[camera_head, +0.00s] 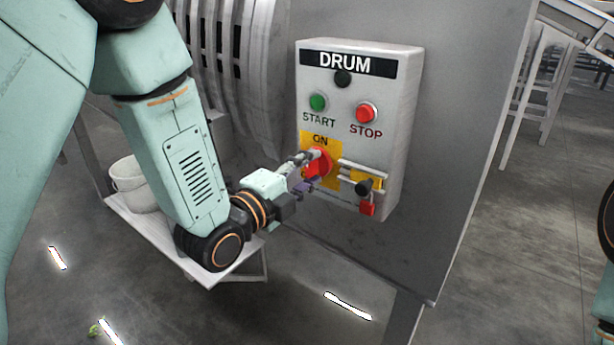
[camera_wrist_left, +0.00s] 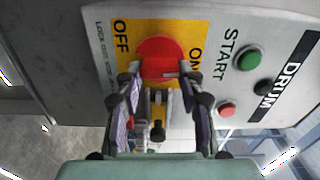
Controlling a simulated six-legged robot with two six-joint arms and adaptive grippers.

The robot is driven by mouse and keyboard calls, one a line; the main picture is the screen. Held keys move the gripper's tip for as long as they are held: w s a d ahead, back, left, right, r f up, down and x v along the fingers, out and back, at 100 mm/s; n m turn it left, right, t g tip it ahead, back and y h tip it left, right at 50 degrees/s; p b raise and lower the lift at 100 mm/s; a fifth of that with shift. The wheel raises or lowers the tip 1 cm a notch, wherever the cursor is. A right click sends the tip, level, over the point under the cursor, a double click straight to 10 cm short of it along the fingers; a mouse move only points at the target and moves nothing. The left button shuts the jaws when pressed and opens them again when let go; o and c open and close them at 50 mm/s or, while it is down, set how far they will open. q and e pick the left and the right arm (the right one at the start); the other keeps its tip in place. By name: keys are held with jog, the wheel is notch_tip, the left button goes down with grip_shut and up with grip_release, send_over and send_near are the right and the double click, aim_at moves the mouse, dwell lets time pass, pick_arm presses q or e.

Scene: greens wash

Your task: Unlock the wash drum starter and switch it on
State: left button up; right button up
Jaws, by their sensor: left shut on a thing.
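The starter box (camera_head: 408,130) marked DRUM is mounted on a grey panel. Its red rotary handle (camera_head: 318,163) sits on a yellow plate reading ON above it; the wrist view shows the red handle (camera_wrist_left: 160,56) between the words OFF and ON. My left gripper (camera_head: 306,171) is shut on the red handle, one finger on each side. I cannot tell exactly which word the handle points at. Right of it is a metal slide bolt (camera_head: 350,164) with a black knob (camera_head: 364,187). A red padlock (camera_head: 367,208) hangs below the knob. My right gripper is out of view.
A green START button (camera_head: 318,102) and a red STOP button (camera_head: 366,113) sit above the handle. A white bucket (camera_head: 128,180) stands on a low white shelf (camera_head: 150,232) at left. Open floor lies right of the panel, with white stools (camera_head: 545,75) behind.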

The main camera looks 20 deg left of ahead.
pick_arm(q)
jog(key=shift+r+m, duration=0.1)
jog(key=shift+m, duration=0.3)
jog(key=o, duration=1.2)
jog(key=shift+w, duration=0.15)
jog(key=shift+c, duration=0.2)
jog(key=v, duration=0.7)
jog(key=shift+s, duration=0.3)
jog(key=shift+a, duration=0.1)
